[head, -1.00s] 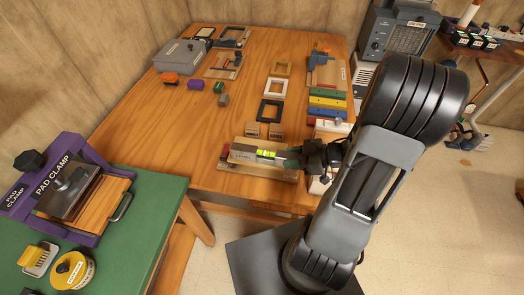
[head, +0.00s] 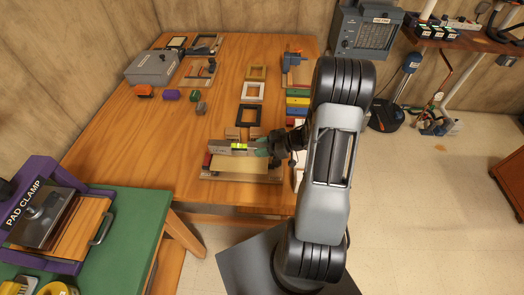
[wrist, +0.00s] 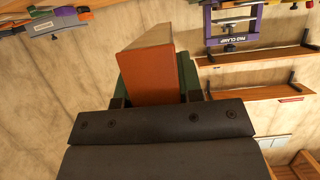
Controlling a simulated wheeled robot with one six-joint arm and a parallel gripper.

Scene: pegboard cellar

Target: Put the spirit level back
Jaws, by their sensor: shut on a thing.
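The spirit level (head: 222,149) is a grey bar with a bright yellow-green vial. My gripper (head: 268,147) is shut on its right end in the head view and holds it roughly level. It appears above the back edge of a wooden fixture (head: 240,177) with a pale board on it; whether they touch I cannot tell. A red piece (head: 207,159) shows just below the level's left end. In the wrist view, a block with an orange-brown end (wrist: 149,75), apparently the level, sits between the green fingers of my gripper (wrist: 152,80).
Two frames, white (head: 252,91) and black (head: 249,115), lie behind the fixture on the wooden bench (head: 150,140). Coloured bars (head: 297,103) lie beside my arm. A green table (head: 125,240) with a purple pad clamp (head: 38,175) stands at the left. The bench's left middle is clear.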

